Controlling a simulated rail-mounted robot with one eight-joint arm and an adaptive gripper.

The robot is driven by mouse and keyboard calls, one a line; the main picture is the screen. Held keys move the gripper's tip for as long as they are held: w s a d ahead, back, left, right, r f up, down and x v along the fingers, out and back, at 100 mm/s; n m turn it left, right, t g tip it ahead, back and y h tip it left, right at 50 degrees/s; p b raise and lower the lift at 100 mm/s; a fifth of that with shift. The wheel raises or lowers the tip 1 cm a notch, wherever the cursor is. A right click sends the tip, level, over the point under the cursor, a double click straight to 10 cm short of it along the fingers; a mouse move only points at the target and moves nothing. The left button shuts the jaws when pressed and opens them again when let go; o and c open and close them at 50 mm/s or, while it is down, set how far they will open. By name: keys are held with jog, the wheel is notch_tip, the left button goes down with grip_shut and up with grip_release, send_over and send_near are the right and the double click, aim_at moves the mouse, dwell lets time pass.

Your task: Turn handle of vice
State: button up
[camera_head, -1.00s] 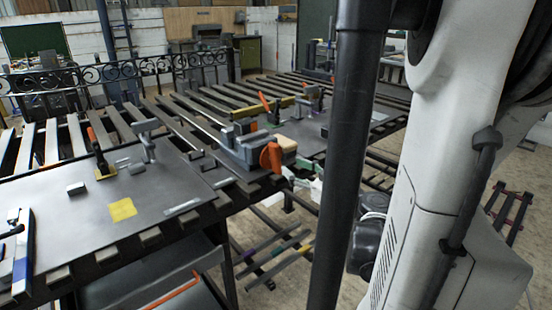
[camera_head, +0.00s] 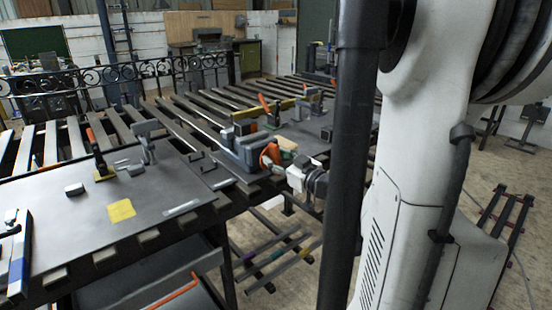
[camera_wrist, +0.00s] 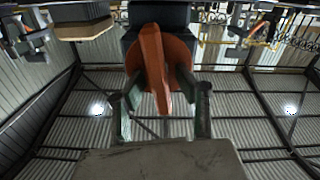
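The vice (camera_head: 240,150) is a grey block-like body on the near edge of the dark worktable. Its orange handle (camera_head: 269,155) faces my arm. My gripper (camera_head: 284,167) is right at the handle in the head view, and its fingertips are small and partly hidden there. In the wrist view the orange handle (camera_wrist: 152,60) fills the upper middle, with a raised ridge facing the camera. My gripper's two dark fingers (camera_wrist: 161,98) stand apart, one on each side of the handle. The gripper looks open; whether either finger touches the handle I cannot tell.
The worktable (camera_head: 70,225) carries a yellow patch (camera_head: 121,210), a small grey block (camera_head: 75,189) and a clamp (camera_head: 148,140). A wooden block (camera_head: 288,145) sits just right of the handle. More clamps stand behind the vice. The floor to the right is mostly open.

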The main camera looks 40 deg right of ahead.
grip_shut()
jog(key=shift+m, duration=0.4)
